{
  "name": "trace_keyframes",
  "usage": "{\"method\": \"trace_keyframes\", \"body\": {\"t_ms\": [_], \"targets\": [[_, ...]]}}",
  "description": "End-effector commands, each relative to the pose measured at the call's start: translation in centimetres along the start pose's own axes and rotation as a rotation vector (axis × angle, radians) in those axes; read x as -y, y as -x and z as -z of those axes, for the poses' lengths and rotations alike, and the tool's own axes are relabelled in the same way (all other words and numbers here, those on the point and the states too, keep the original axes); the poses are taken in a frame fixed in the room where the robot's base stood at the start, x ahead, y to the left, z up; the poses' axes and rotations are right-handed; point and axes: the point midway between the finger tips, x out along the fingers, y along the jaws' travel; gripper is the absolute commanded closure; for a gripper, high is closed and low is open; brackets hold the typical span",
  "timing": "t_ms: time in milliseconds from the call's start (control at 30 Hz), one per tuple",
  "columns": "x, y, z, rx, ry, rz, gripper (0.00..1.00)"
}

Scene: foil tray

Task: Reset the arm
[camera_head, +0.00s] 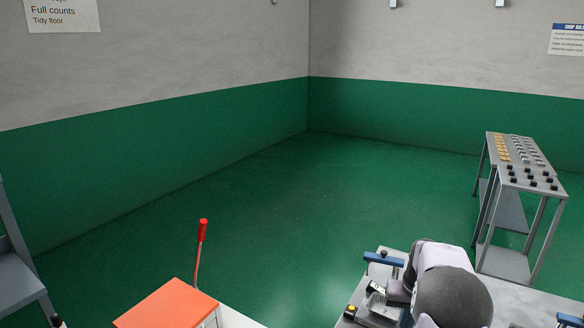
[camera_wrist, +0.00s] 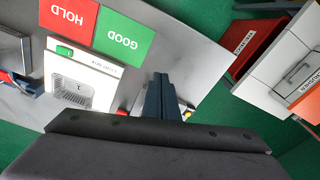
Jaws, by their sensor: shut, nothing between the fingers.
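My gripper (camera_wrist: 160,80) shows in the wrist view as two dark blue-grey fingers pressed together, shut and empty. It reaches over the grey table (camera_wrist: 180,55), with no object between the fingers. To its left in that view is a white panel (camera_wrist: 108,82) with a green switch and a pale, slotted rectangular piece (camera_wrist: 75,92) on it. I cannot tell whether that piece is a foil tray. In the head view my arm is folded at the bottom right, and I cannot make out the fingers there.
The wrist view shows a red HOLD pad (camera_wrist: 68,14), a green GOOD pad (camera_wrist: 120,38) and a red bin (camera_wrist: 258,45). In the head view, an orange-topped box (camera_head: 168,305) and red-handled lever (camera_head: 202,232) stand bottom left. A laden rack (camera_head: 505,262) stands right; the middle floor is clear.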

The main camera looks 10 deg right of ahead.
Motion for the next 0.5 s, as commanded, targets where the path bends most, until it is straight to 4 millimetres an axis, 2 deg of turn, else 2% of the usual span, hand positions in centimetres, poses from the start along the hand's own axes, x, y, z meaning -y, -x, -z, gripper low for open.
{"method": "trace_keyframes", "body": {"t_ms": [33, 167, 200, 333, 500], "targets": [[2.9, 0.8, -1.6, 0.007, 0.044, 0.004, 1.0], [8.4, 2.0, -6.3, 0.024, 0.137, 0.011, 1.0], [9.9, 2.3, -8.0, 0.03, 0.166, 0.013, 1.0], [13.7, 3.0, -14.0, 0.048, 0.259, 0.017, 1.0], [16.3, 3.2, -21.7, 0.067, 0.368, 0.018, 1.0]]}}
